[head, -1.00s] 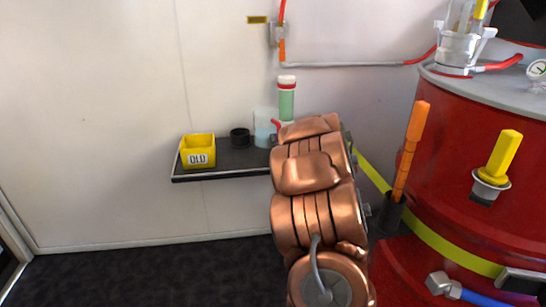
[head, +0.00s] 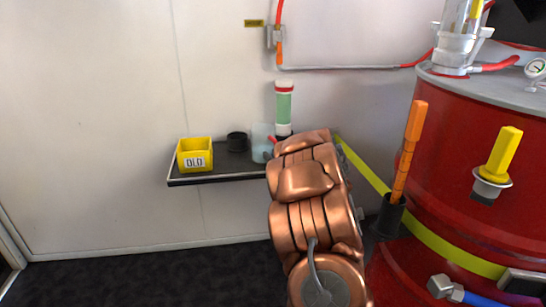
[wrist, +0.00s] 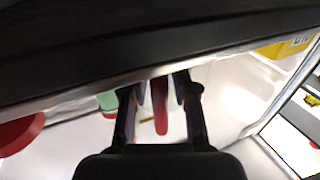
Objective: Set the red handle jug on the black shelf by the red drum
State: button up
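The translucent jug (head: 260,145) is at the right part of the black shelf (head: 215,176) in the head view and looks upright on it. A bit of its red handle shows at its right side, beside my arm. In the wrist view the red handle (wrist: 161,112) stands between the two fingers of my gripper (wrist: 161,88), with a narrow gap seen on each side. The fingers look open around the handle. My arm hides the gripper in the head view. The red drum (head: 460,150) stands to the right of the shelf.
On the shelf are a yellow box (head: 195,155) marked OLD, a black cup (head: 237,142) and a green and white tube (head: 284,105) behind the jug. An orange-handled tool (head: 410,145) stands in a holder on the drum's side.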

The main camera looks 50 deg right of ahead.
jog(key=shift+o, duration=0.6)
jog(key=shift+r, duration=0.1)
jog(key=shift+s, duration=0.25)
jog(key=p+v, duration=0.3)
jog(key=v, duration=0.8)
jog(key=shift+s, duration=0.25)
